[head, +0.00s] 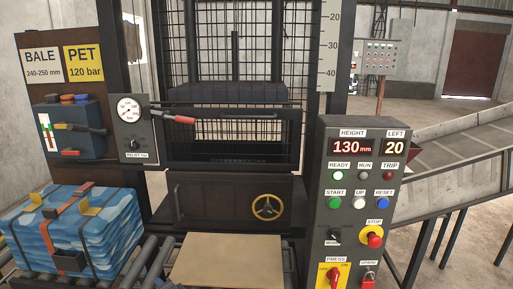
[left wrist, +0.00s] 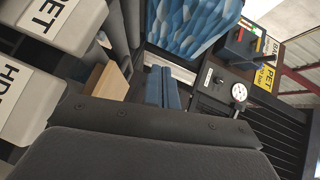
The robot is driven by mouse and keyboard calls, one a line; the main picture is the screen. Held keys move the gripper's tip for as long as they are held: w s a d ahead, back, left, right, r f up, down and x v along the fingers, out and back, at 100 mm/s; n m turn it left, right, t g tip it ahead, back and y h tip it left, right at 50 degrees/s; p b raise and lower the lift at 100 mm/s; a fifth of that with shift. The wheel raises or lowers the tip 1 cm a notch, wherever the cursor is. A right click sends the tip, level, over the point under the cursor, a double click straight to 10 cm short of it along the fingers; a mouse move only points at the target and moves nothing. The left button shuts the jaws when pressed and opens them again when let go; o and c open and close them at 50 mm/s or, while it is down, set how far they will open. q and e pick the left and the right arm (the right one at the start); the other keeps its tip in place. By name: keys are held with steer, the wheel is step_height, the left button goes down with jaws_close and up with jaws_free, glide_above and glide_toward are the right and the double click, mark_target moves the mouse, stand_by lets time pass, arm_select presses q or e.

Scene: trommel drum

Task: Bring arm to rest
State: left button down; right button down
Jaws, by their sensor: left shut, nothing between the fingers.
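My left gripper (left wrist: 162,76) shows in the left wrist view as two blue fingers lying side by side, shut, with nothing seen between them. Beyond the fingertips in that view is a strapped blue bale (left wrist: 190,28); the gripper appears apart from it. In the head view I make out neither gripper. There the blue bale (head: 75,225) sits at the lower left on rollers, in front of the dark press (head: 225,195). My right gripper is in no view.
A control panel (head: 355,190) stands right of the press, with a conveyor (head: 450,150) behind it. A gauge box (head: 132,128) and red-handled lever (head: 178,119) are on the press. A tan board (head: 225,262) lies in front. Labelled bins (left wrist: 45,85) fill the wrist view's left.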

arm_select(q)
steer(key=s+d+f+n+g+h, duration=0.1)
steer(key=s+f+n+g+h, duration=0.2)
steer(key=s, duration=0.6)
steer(key=s+d+f+n+g+h, duration=0.1)
steer(key=s+f+h, duration=0.1)
steer(key=s+f, duration=0.5)
steer(key=s+d+n+g+h, duration=0.1)
steer(key=s+d+g+h, duration=0.15)
steer(key=s, duration=0.75)
steer(key=s+d+g+h, duration=0.2)
steer(key=s+d+h, duration=0.2)
steer(key=s, duration=0.6)
steer(key=s+d+f+g, duration=0.1)
steer(key=d+f, duration=0.2)
steer(key=f, duration=0.8)
steer(key=s+d+f, duration=0.1)
steer(key=d+f, duration=0.2)
steer(key=f, duration=0.9)
steer(key=shift+f+g, duration=0.3)
steer(key=shift+g, duration=0.05)
steer(key=shift+s+h, duration=0.1)
steer(key=shift+h, duration=0.15)
